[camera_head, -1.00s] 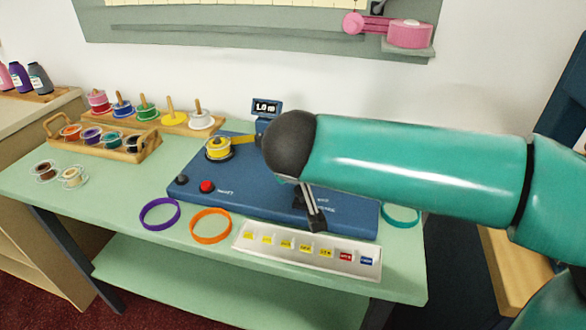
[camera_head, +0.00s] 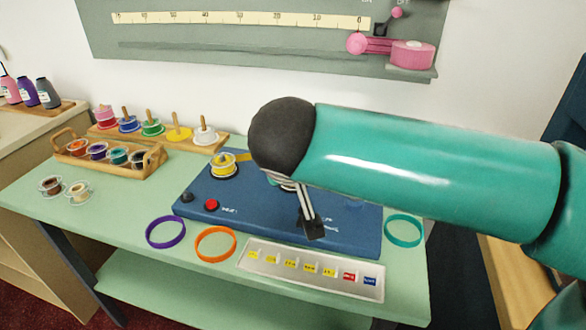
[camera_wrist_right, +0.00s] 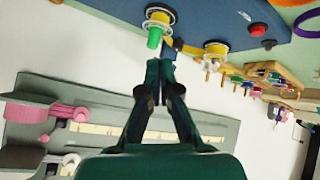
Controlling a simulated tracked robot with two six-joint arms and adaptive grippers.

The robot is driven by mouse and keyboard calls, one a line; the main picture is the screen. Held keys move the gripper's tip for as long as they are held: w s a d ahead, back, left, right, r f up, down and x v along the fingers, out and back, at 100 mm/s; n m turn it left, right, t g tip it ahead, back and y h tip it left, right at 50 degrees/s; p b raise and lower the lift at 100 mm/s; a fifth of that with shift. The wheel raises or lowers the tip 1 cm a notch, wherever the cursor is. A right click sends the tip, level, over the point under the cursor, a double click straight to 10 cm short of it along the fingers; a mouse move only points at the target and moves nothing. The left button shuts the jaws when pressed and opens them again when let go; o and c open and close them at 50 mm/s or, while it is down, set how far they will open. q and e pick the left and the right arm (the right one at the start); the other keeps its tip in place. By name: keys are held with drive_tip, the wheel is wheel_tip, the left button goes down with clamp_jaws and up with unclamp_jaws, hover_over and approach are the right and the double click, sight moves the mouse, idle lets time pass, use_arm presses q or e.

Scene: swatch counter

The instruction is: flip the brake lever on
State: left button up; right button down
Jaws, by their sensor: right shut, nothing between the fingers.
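The brake lever (camera_head: 396,13) is a short arm with a pink knob on a dark mount, at the top right of the grey wall panel (camera_head: 250,50) in the head view. Its knob leans right, towards the OFF label. The lever's details are hard to make out in the wrist view. My left gripper is in neither view.
A pink clamp (camera_head: 410,54) sits just below the lever. The blue machine (camera_head: 340,238) stands under my arm, with a yellow spool (camera_head: 224,166) and red button (camera_head: 211,205). A white label tray (camera_head: 310,284) lies in front. Open wall separates panel and counter.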

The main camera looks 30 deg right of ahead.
drive_tip(key=v, duration=0.3)
drive_tip(key=shift+s+a, duration=0.3)
idle(0.3)
